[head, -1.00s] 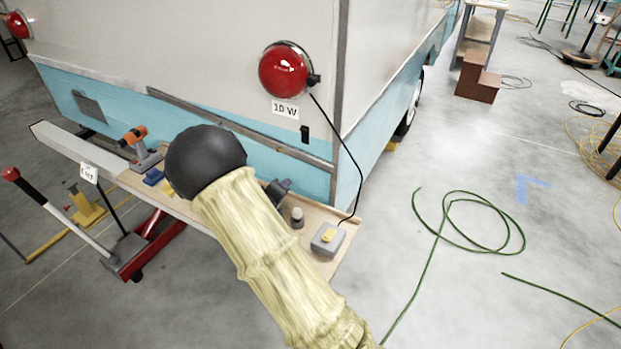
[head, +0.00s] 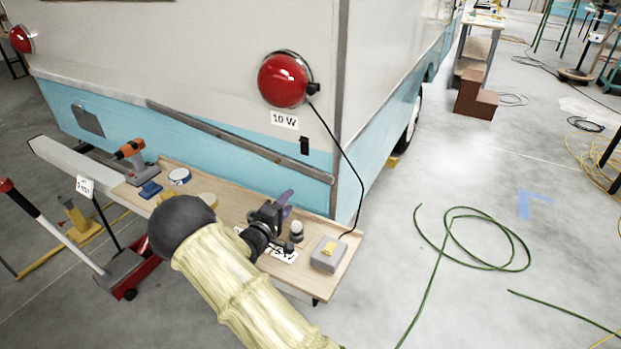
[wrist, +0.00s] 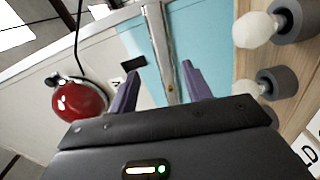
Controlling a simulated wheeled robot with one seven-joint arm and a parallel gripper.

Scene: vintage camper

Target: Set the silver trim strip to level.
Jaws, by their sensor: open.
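The silver trim strip (head: 240,142) lies across the blue band of the camper's rear wall. It slopes down to the right more steeply than the band's top edge, with its right end below that edge. In the wrist view the strip (wrist: 160,45) shows beyond and between the purple fingertips. My gripper (head: 287,199) is open and empty, over the wooden shelf and below the strip's right part. Its fingers also show in the wrist view (wrist: 158,68). I cannot tell how far they are from the strip.
A red lamp (head: 284,80) with a hanging black cable is above the strip. The shelf (head: 345,268) below holds a drill (head: 131,150), a grey box (head: 328,254) and pale bulbs in grey holders (wrist: 254,30). Open floor with a green hose (head: 470,210) lies right.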

